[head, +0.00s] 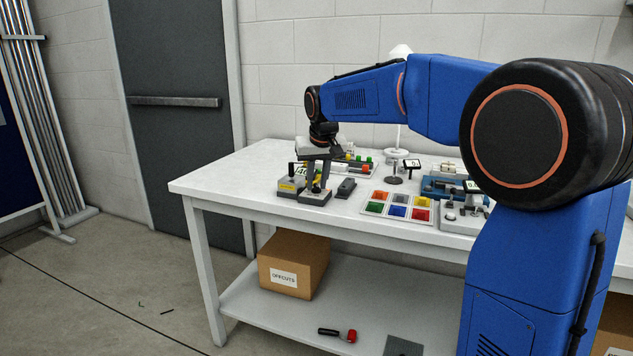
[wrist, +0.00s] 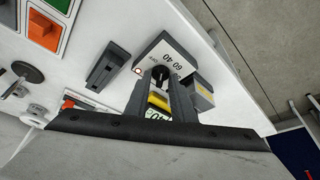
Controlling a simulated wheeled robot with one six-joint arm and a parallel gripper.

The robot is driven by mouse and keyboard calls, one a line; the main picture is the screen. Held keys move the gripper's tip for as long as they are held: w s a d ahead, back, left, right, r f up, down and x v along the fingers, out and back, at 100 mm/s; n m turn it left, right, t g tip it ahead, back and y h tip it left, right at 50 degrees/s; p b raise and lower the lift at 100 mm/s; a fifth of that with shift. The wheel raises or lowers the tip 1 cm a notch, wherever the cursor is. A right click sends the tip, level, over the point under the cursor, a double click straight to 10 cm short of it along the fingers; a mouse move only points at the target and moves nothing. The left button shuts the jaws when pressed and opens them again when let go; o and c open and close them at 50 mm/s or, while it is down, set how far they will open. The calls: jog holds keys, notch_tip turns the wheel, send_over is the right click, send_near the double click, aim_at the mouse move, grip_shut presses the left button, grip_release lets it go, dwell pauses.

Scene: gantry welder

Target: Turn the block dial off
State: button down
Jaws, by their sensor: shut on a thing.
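The block dial (head: 314,198) is a small grey block near the front left of the white table. In the wrist view its pale face (wrist: 172,46) shows the numbers 60 and 40, small OFF lettering and a small reddish lamp at one corner. My gripper (head: 317,188) points down over the block. In the wrist view my gripper (wrist: 167,76) is shut on the dial's black knob (wrist: 161,72). The fingers hide part of the face, and I cannot tell exactly which mark the knob points to.
A block with a yellow label (head: 291,185) stands close beside the dial. A dark grey upright piece (head: 346,188) is just right of it. A tray of coloured squares (head: 379,195) lies further right, with blue fixtures (head: 440,187) beyond. The table's front left corner is clear.

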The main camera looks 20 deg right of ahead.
jog(key=n+y, duration=0.1)
jog(key=n, duration=0.2)
jog(key=n+y, duration=0.1)
jog(key=n, duration=0.2)
jog(key=shift+d+n, duration=0.2)
jog(key=shift+n, duration=0.1)
jog(key=shift+g+y, duration=0.3)
jog(key=c, duration=1.9)
grip_release()
jog(key=shift+o, duration=0.2)
jog(key=v, duration=1.7)
jog(key=shift+r, duration=0.25)
jog(key=shift+a, duration=0.1)
